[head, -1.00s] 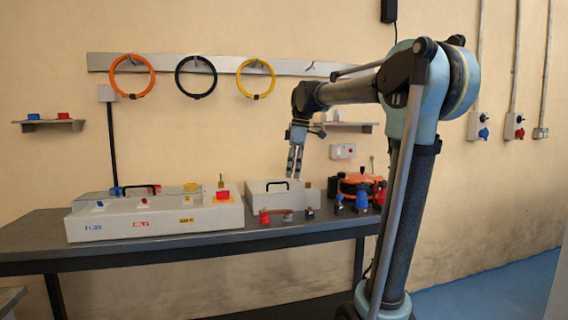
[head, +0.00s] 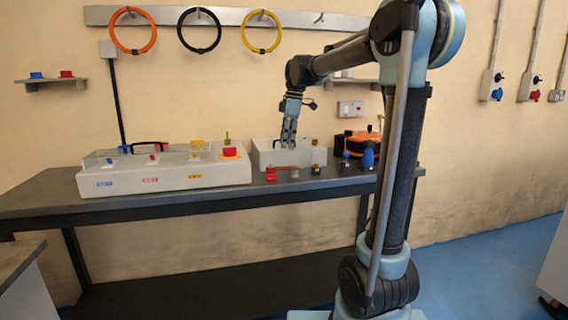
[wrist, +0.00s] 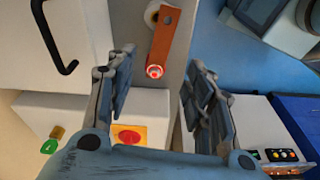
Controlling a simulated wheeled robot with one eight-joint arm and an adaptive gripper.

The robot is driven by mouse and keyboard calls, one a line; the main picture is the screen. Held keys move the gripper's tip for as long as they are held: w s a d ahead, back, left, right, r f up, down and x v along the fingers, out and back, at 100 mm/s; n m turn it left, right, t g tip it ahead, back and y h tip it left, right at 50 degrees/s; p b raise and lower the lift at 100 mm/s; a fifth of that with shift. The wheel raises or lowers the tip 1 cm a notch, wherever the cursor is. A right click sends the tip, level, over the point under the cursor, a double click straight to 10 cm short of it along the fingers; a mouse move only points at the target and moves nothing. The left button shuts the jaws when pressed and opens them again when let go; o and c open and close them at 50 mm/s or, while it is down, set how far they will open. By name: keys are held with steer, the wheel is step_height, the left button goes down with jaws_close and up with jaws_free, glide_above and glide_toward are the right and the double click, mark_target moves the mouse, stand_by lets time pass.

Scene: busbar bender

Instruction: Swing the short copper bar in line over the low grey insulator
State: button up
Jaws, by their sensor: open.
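The short copper bar (wrist: 167,38) shows in the wrist view, one end at a red round post (wrist: 154,71). Its other end partly overlaps a pale round piece, likely the low grey insulator (wrist: 151,14), and sits to the right of it, not centred over it. In the head view the bar (head: 284,167) is small beside the red post (head: 270,173). My gripper (wrist: 162,60) is open and empty, with its fingers to either side of the bar's red-post end; they do not visibly touch it. In the head view my gripper (head: 288,140) points down above the bench, behind the posts.
A white box with a black handle (wrist: 75,35) lies left of my fingers. A long pale panel (head: 165,171) with a red button stands on the bench (head: 110,208). Small dark posts (head: 316,169), a blue one (head: 367,158) and an orange reel (head: 358,143) stand to the right.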

mark_target(284, 167)
steer(key=f, duration=0.3)
steer(key=a+f, duration=0.1)
steer(key=f, duration=0.4)
steer(key=shift+s+a+f, duration=0.1)
steer(key=shift+a+f, duration=0.05)
steer(key=shift+f, duration=0.2)
jaws_close()
steer(key=shift+w+n, duration=0.4)
steer(key=shift+n, duration=0.5)
steer(key=shift+a, duration=0.1)
jaws_free()
